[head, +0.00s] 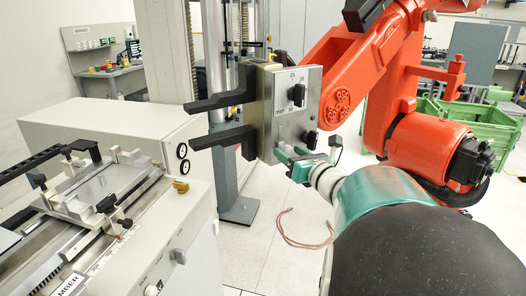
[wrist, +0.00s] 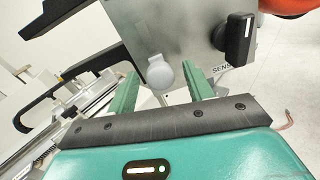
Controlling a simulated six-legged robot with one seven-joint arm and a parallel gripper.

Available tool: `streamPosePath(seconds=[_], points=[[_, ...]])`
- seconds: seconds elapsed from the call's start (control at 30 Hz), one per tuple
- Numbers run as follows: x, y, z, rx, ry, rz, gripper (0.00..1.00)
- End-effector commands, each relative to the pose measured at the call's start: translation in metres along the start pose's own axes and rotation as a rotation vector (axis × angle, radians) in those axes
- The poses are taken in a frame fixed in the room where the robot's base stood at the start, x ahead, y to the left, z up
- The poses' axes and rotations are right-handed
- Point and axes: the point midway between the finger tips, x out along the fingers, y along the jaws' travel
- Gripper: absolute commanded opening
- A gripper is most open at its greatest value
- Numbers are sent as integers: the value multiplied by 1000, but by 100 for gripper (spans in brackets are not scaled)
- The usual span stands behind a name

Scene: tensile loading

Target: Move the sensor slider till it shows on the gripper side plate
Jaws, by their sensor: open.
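The side plate (head: 284,118) is a grey metal panel on the gripper unit with the black jaws, in the middle of the head view. It bears a black pointer knob (head: 296,95) beside a number scale, and a smaller black knob (head: 309,139) lower down. In the wrist view the plate (wrist: 192,38) shows a black knob (wrist: 237,37) above partly hidden "SENS" lettering. A light grey rounded tab (wrist: 158,73), possibly the slider, shows at the plate's lower edge. My gripper (wrist: 160,80) is open, its green fingers either side of the tab. Contact cannot be told.
Two black jaws (head: 220,101) stick out left from the unit. A white machine with a slide bed (head: 100,190) stands at left. An orange robot arm (head: 345,85) stands close behind at right. A cable (head: 300,240) lies on open floor.

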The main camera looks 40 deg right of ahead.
Motion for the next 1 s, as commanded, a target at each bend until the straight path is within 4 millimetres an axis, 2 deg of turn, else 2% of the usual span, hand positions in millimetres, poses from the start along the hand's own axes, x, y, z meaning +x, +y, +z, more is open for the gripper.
streamPosePath(seconds=[0.2, 0.27, 0.47, 0.5, 1.0], points=[[0, 0, 0, 0, 0, 0, 52], [0, 0, 0, 0, 0, 0, 42], [0, 0, 0, 0, 0, 0, 2], [0, 0, 0, 0, 0, 0, 0], [0, 1, 6, 2, -1, -1, 0]])
